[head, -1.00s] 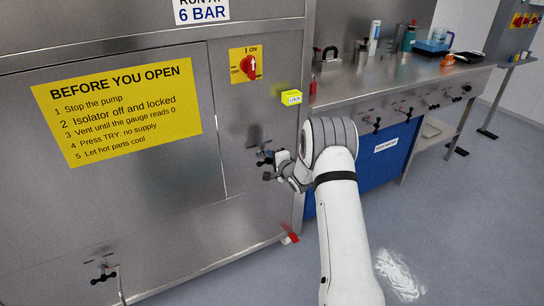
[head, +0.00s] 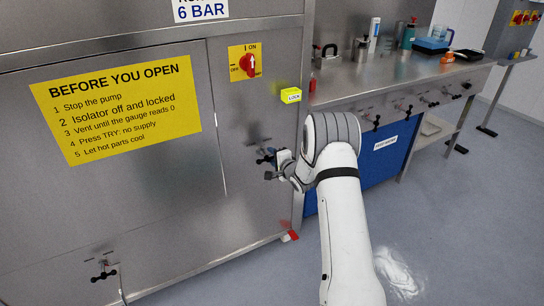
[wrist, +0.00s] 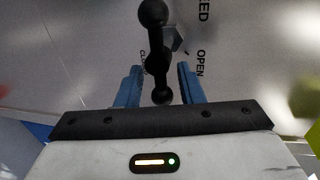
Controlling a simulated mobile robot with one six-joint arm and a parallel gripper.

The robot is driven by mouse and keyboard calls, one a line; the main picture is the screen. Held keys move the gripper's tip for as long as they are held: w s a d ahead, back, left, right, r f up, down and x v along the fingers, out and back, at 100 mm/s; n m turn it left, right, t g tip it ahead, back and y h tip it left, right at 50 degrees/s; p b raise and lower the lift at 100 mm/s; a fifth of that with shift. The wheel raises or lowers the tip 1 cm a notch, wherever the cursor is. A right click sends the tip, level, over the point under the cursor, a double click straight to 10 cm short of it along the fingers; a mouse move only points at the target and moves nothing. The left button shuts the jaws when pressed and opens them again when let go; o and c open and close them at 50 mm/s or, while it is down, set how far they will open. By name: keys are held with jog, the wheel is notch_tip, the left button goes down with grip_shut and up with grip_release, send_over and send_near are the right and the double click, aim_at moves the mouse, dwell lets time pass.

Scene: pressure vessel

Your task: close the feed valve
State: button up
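The feed valve's black handle (wrist: 156,58) runs nearly upright in the wrist view, with round knobs along it. Its lower knob lies between the two blue fingers of my gripper (wrist: 160,88), with a visible gap on the right side. The fingers are apart, and I cannot tell whether either touches the handle. Panel lettering beside it reads "EED" and "OPEN"; another word on the left is partly hidden. In the head view the feed valve (head: 265,157) is small on the steel panel, with my gripper (head: 281,165) right at it, partly hiding it.
Above are a red isolator switch (head: 249,65) on a yellow plate and a yellow lock box (head: 290,95). Another black valve (head: 104,272) sits at the lower left. A steel bench (head: 400,85) with bottles stands at the right. The floor (head: 450,230) at the right is clear.

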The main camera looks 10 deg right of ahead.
jog(key=v, duration=0.6)
jog(key=shift+s+d, duration=0.15)
jog(key=shift+s, duration=0.15)
jog(key=s+d+r+n+g+h+p, duration=0.1)
jog(key=s+r+n+g+h+p, duration=0.15)
jog(key=s+r, duration=0.55)
jog(key=s+r+n+g+h+p, duration=0.2)
jog(key=s+r+n+h+p, duration=0.15)
jog(key=r, duration=0.75)
jog(key=s+a+r+n+g+p, duration=0.1)
jog(key=s+r+n+g+p, duration=0.1)
jog(key=s, duration=0.9)
jog(key=s+a+r+n+g+p, duration=0.2)
jog(key=s+r, duration=0.3)
jog(key=s, duration=0.6)
jog(key=s+a+r+n+g+y+p, duration=0.1)
jog(key=s+a+r+n+g+p, duration=0.1)
jog(key=s, duration=0.9)
jog(key=shift+r+n+g+p, duration=0.7)
jog(key=shift+n+g, duration=0.25)
jog(key=shift+n, duration=0.25)
